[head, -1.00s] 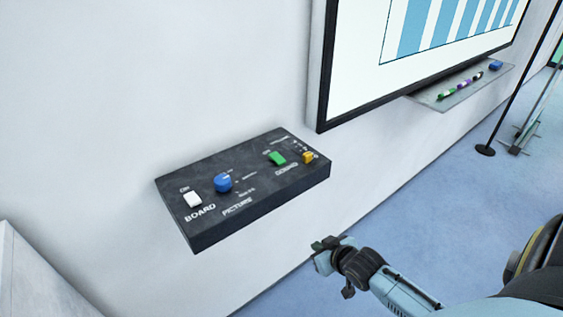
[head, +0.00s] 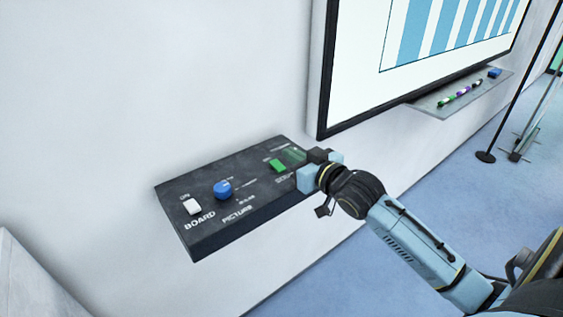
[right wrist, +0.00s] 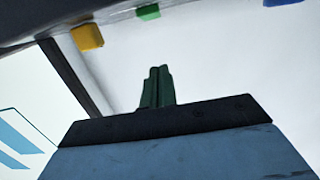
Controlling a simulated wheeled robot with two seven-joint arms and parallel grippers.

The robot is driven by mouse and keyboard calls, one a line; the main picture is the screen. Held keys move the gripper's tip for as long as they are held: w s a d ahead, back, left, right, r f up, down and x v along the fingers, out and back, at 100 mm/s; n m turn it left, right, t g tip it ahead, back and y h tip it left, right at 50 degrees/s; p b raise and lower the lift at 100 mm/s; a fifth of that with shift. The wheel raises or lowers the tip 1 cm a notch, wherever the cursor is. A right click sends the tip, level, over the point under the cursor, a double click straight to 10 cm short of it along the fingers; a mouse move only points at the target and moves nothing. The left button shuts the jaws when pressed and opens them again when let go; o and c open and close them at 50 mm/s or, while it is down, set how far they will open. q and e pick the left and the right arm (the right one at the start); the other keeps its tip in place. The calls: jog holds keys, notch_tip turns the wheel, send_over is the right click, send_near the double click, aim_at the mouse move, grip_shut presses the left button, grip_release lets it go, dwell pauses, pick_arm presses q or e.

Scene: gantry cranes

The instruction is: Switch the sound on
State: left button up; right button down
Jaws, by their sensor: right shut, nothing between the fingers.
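A dark control panel (head: 225,235) juts from the wall. Its sound part has a green rocker switch (head: 277,165), which also shows at the top of the right wrist view (right wrist: 148,12). A yellow knob (right wrist: 87,37) sits beside it; in the head view my right gripper hides it. My right gripper (head: 292,155) is at the panel's right end, its greenish fingers just right of the green switch in the picture. In the right wrist view its fingers (right wrist: 158,85) are together and empty, appearing apart from the switch. My left gripper is not in view.
The panel also carries a white switch (head: 192,206) marked BOARD and a blue knob (head: 223,189) marked PICTURE. A framed screen (head: 440,40) hangs to the right, with a pen tray (head: 440,108) below it. A thin black stand (head: 485,156) is farther right.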

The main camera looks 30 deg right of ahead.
aim_at(275, 162)
jog(key=w, duration=0.2)
jog(key=w+f, duration=0.1)
jog(key=w, duration=0.1)
jog(key=shift+w+a, duration=0.15)
jog(key=shift+a, duration=0.05)
notch_tip(275, 162, down, 2)
jog(key=shift+f+b, duration=0.2)
jog(key=shift+b, duration=0.1)
jog(key=shift+w+f, duration=0.1)
jog(key=shift+f, duration=0.45)
jog(key=shift+r+p, duration=0.15)
jog(key=shift+p, duration=0.35)
jog(key=g+p, duration=0.1)
jog(key=p, duration=0.3)
jog(key=g+p, duration=0.2)
jog(key=p, duration=0.3)
jog(key=shift+w, duration=0.25)
jog(key=shift+f+g+p, duration=0.3)
jog(key=shift+p, duration=0.1)
jog(key=shift+a+f, duration=0.1)
jog(key=shift+f, duration=0.1)
